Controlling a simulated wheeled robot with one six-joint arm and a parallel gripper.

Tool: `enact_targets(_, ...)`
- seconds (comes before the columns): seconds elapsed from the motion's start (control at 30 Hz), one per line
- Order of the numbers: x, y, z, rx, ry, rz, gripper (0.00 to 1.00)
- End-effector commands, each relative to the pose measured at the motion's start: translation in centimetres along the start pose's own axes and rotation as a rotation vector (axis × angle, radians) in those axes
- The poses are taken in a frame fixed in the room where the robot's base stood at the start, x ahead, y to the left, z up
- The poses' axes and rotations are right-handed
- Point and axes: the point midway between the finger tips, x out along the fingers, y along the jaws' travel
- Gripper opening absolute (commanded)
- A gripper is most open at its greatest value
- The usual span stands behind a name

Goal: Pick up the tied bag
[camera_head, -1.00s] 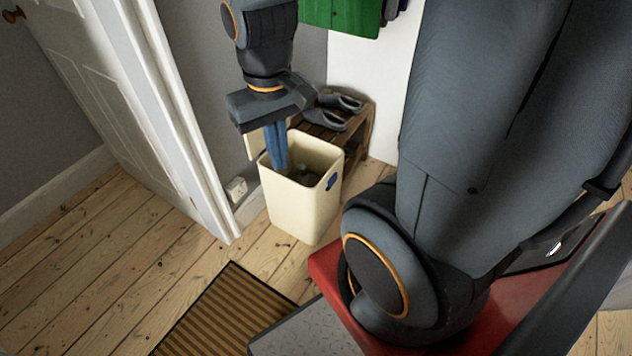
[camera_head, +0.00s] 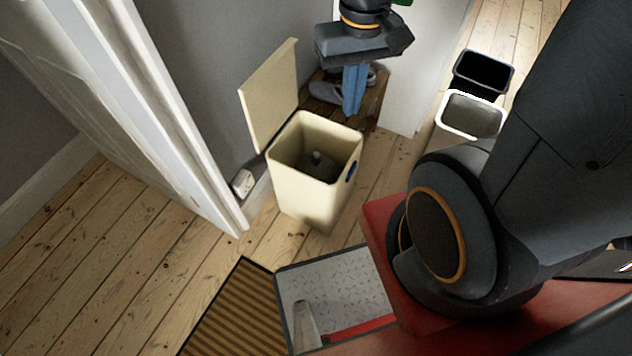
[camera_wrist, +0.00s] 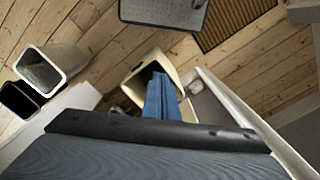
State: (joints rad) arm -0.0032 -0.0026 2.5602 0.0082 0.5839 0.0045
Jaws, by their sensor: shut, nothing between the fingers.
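The tied bag (camera_head: 320,167) is a dark bundle inside the cream bin (camera_head: 312,195), with a small knot-like tip standing up. The bin's lid (camera_head: 270,100) is raised open at its back left. My gripper (camera_head: 351,112) is shut and empty, with blue fingers pointing down, beyond the bin's right back rim in the head view. In the wrist view, my gripper's blue fingers (camera_wrist: 158,78) cover much of the bin (camera_wrist: 140,72). The bag cannot be made out there.
A wooden rack (camera_head: 372,112) with dark shoes (camera_head: 326,91) stands behind the bin. A black container (camera_head: 483,73) and a white-rimmed container (camera_head: 470,115) are at the right. A white door (camera_head: 135,105) stands left, and a striped mat (camera_head: 235,308) lies in front. Floorboards at left are clear.

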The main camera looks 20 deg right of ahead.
Motion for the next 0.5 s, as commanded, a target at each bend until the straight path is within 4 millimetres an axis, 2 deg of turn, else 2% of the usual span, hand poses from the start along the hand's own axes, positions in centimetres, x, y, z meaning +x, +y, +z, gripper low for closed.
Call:
enact_targets(0.33,0.0,-0.02,-0.01,-0.001,0.0,0.0,0.0)
enact_targets(0.5,0.83,-0.05,-0.84,-0.042,-0.002,-0.004,0.27)
